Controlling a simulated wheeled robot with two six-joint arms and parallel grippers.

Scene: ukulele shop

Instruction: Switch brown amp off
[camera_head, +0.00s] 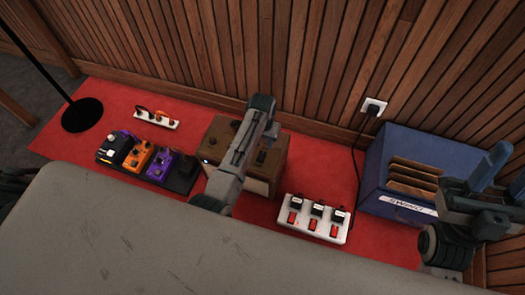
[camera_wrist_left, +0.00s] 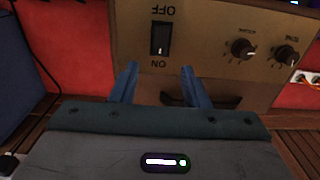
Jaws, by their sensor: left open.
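The brown amp (camera_head: 270,162) stands on the red carpet against the wall. Its panel fills the top of the left wrist view (camera_wrist_left: 210,70), upside down. A black rocker switch (camera_wrist_left: 161,38) sits between the words OFF and ON; which side is pressed is unclear. My left gripper (camera_head: 250,140) is over the amp in the head view and hides part of it; its fingers are not clear there. In the left wrist view its blue fingers (camera_wrist_left: 159,75) are open and empty, spread beside the ON end of the switch. My right gripper (camera_head: 500,170) seems open, at the right edge.
Left of the amp are a pedalboard (camera_head: 185,182) and a white strip (camera_head: 157,120). A cable hangs from a wall socket (camera_head: 373,106). A lamp base (camera_head: 82,115) stands far left.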

